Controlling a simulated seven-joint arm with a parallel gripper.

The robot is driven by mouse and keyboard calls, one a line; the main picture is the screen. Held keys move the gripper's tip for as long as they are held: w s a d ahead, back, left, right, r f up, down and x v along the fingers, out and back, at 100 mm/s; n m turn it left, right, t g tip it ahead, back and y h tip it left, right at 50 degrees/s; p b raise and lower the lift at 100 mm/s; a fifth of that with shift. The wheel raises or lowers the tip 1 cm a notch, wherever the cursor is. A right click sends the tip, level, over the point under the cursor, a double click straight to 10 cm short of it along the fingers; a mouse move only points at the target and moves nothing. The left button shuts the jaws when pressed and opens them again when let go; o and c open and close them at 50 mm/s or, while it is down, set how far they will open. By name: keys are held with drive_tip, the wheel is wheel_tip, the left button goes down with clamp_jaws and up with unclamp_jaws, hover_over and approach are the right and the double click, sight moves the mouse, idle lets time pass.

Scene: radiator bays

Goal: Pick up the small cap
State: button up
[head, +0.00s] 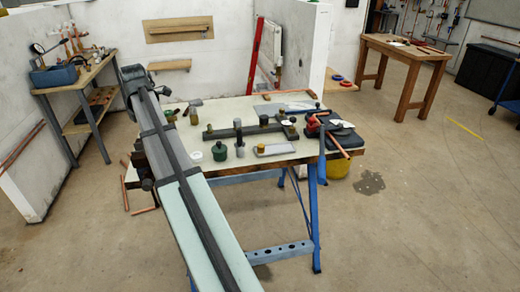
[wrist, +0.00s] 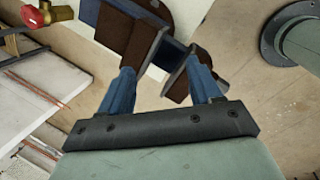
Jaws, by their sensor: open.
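My gripper (wrist: 160,65) shows in the wrist view with two blue fingers and brown pads. The pads stand apart with nothing between them. In the head view my arm reaches over the table's left side, and I cannot make out the fingers there. I cannot tell for sure which thing is the small cap. A small pale disc (head: 197,156) lies on the tabletop just right of my arm. A dark green lidded pot (head: 220,152) stands beside it, and a small dark-topped piece (head: 240,148) stands farther right. A dark round top (head: 292,119) is near the bar's right end.
The pale worktable (head: 222,113) has blue legs. A dark bar fixture (head: 262,130), a grey tray (head: 275,149) and a red tool (head: 315,122) lie on it. In the wrist view a brass valve with a red knob (wrist: 62,13) is at upper left. Open floor lies right of the table.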

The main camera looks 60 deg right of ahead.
drive_tip(key=s+d+f+m+g+h, duration=0.1)
drive_tip(key=s+d, duration=0.4)
drive_tip(key=d, duration=0.3)
drive_tip(key=s+d+f+g+h, duration=0.1)
drive_tip(key=s+d, duration=0.5)
drive_tip(key=d, duration=0.2)
drive_tip(key=m+g, duration=0.1)
drive_tip(key=g, duration=0.1)
approach(261, 146)
drive_tip(key=f, duration=0.3)
drive_tip(key=shift+s+d+f+h, duration=0.2)
drive_tip(key=shift+d+h, duration=0.1)
drive_tip(key=shift+x, duration=2.6)
drive_tip(key=shift+d, duration=0.15)
drive_tip(key=c, duration=1.1)
drive_tip(key=shift+r, duration=0.2)
